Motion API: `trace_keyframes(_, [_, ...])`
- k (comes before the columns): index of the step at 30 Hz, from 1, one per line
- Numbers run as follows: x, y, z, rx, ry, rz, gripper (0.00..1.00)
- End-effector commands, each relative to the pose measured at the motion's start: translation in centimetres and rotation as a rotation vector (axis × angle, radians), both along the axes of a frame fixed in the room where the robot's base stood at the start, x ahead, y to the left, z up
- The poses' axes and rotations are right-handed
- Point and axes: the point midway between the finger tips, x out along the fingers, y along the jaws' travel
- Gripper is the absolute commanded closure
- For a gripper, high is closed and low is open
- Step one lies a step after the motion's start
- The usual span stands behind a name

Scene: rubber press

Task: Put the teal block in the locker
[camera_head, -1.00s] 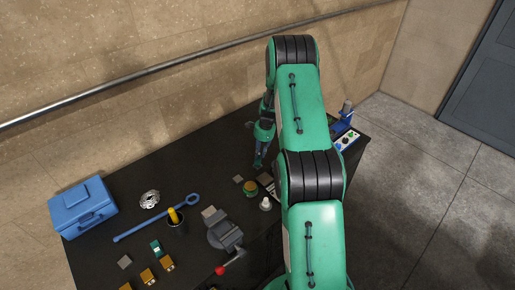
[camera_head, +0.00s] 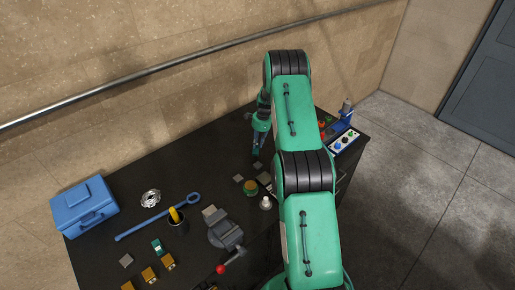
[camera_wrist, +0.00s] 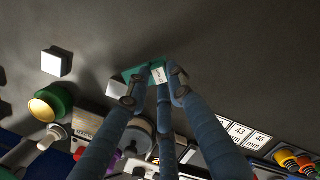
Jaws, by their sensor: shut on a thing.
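A teal block with a white label (camera_wrist: 130,71) sits between the tips of my gripper (camera_wrist: 156,84) in the wrist view, partly hidden by the blue fingers. My gripper (camera_head: 257,152) is shut on it. In the head view my gripper points down over the far right part of the black table; the held block cannot be made out there. A panelled dark grey door (camera_head: 490,85) stands at the far right, and I cannot tell whether it is the locker. No open locker compartment can be identified.
The table holds a blue toolbox (camera_head: 83,206), a blue wrench (camera_head: 158,218), a vise (camera_head: 226,232) and a green-and-yellow round piece (camera_head: 250,187). Another small teal piece (camera_head: 157,247) lies near several brass blocks. A button panel (camera_head: 343,140) is at the right edge.

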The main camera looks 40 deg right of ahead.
Motion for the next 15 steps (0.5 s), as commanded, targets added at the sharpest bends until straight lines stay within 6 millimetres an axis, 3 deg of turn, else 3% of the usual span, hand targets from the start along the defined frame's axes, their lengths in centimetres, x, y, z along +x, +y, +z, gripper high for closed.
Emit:
trace_keyframes(7, [0.0,0.0,-0.5,0.0,0.001,0.0,1.0])
trace_keyframes(15, [0.0,0.0,-2.8,0.0,0.0,-0.001,1.0])
